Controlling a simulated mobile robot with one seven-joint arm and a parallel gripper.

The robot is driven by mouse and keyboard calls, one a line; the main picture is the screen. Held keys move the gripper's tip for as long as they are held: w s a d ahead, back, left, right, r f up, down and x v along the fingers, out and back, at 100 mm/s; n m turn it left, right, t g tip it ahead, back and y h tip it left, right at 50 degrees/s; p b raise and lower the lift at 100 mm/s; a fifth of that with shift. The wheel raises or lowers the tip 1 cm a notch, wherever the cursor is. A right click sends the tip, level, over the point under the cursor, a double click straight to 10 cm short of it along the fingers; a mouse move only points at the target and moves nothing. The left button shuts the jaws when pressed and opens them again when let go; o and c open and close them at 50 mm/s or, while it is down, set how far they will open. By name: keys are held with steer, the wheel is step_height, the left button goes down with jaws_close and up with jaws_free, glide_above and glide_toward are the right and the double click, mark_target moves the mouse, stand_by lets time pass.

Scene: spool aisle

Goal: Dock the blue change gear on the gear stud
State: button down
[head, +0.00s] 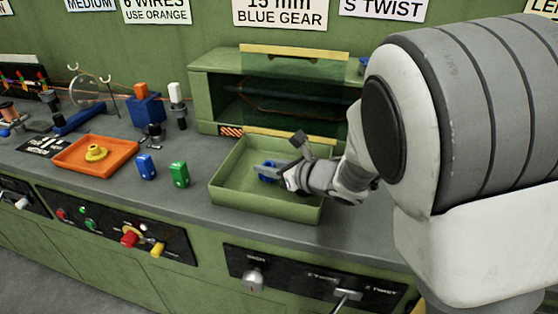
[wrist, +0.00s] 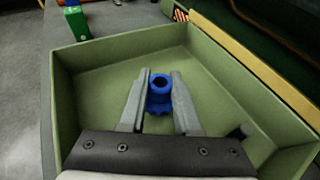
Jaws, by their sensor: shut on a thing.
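The blue change gear (head: 267,178) is a small blue toothed piece with a round hub and a hole. It is inside the walls of the green tray (head: 225,197); I cannot tell whether it touches the tray floor. My gripper (head: 266,171) reaches down into the tray from the right and is shut on the gear. In the wrist view the gear (wrist: 160,95) sits between the two grey fingers, its hub facing the camera. I cannot make out the gear stud in either view.
A green cabinet (head: 205,95) with a tinted window stands just behind the tray. Left of the tray are a green block (head: 179,175), a blue block (head: 146,168) and an orange tray (head: 75,158) holding a yellow gear (head: 96,153). Bench surface shows between them.

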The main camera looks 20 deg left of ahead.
steer(key=shift+f+b, duration=0.6)
steer(key=shift+b, duration=0.4)
steer(key=c, duration=0.6)
jaws_free()
steer(key=shift+r, duration=0.1)
steer(key=r+p, duration=0.1)
steer(key=p, duration=0.1)
steer(key=shift+r+p, duration=0.3)
steer(key=shift+p, duration=0.1)
steer(key=v, duration=1.2)
steer(key=shift+d+f+p, duration=0.1)
steer(key=shift+f+p, duration=0.2)
steer(key=shift+p, duration=0.05)
